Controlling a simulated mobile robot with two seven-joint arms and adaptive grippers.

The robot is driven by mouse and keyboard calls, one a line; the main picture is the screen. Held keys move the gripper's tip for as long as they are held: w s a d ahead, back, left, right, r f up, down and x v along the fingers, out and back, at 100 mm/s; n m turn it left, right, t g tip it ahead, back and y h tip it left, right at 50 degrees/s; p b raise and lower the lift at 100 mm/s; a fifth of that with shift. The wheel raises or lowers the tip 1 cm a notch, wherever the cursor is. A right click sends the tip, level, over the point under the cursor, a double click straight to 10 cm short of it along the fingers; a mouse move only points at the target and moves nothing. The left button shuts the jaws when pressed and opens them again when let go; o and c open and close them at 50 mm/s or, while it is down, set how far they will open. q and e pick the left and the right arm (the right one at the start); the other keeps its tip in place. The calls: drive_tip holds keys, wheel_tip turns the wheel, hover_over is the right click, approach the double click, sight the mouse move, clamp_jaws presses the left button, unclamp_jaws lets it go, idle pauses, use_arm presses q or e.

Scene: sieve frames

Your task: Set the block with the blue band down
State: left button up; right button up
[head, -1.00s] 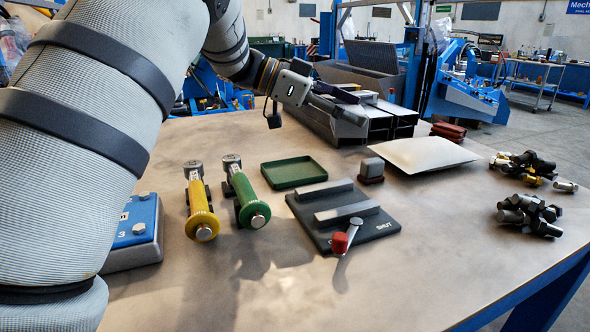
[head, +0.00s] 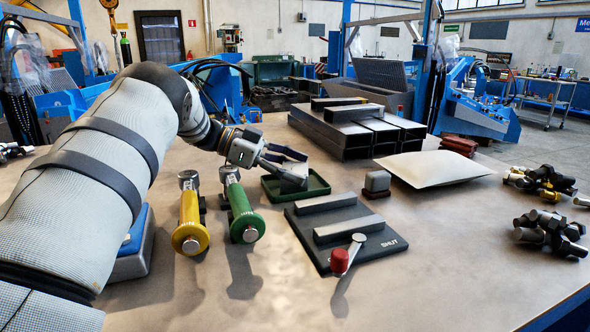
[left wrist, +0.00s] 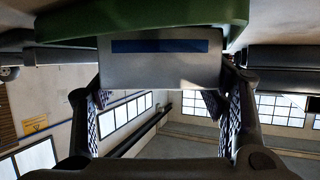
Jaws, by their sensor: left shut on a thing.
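My left gripper (head: 285,164) is shut on the grey block with the blue band. The block (left wrist: 160,70) sits between the two fingers in the left wrist view, its blue band (left wrist: 160,46) facing the camera. The green tray (head: 322,190) lies on the table, and the gripper with the block is low over its left part. In the left wrist view the tray's green edge (left wrist: 160,17) is right beside the block. I cannot tell whether the block touches the tray floor. My right gripper is not in view.
A yellow-handled tool (head: 190,215) and a green-handled tool (head: 240,208) lie left of a dark fixture (head: 310,228) with a red-knobbed lever (head: 340,260). A small grey block (head: 377,181) stands right of the tray. Steel tubes (head: 350,138) lie behind.

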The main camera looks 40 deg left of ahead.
use_arm(q)
drive_tip(key=o, duration=1.6)
drive_tip(key=shift+f, duration=0.1)
drive_tip(key=shift+s+a+r, duration=0.1)
drive_tip(key=shift+r, duration=0.1)
drive_tip(key=v, duration=1.1)
drive_tip(key=shift+s+a+r, duration=0.15)
drive_tip(key=shift+s+a, duration=0.1)
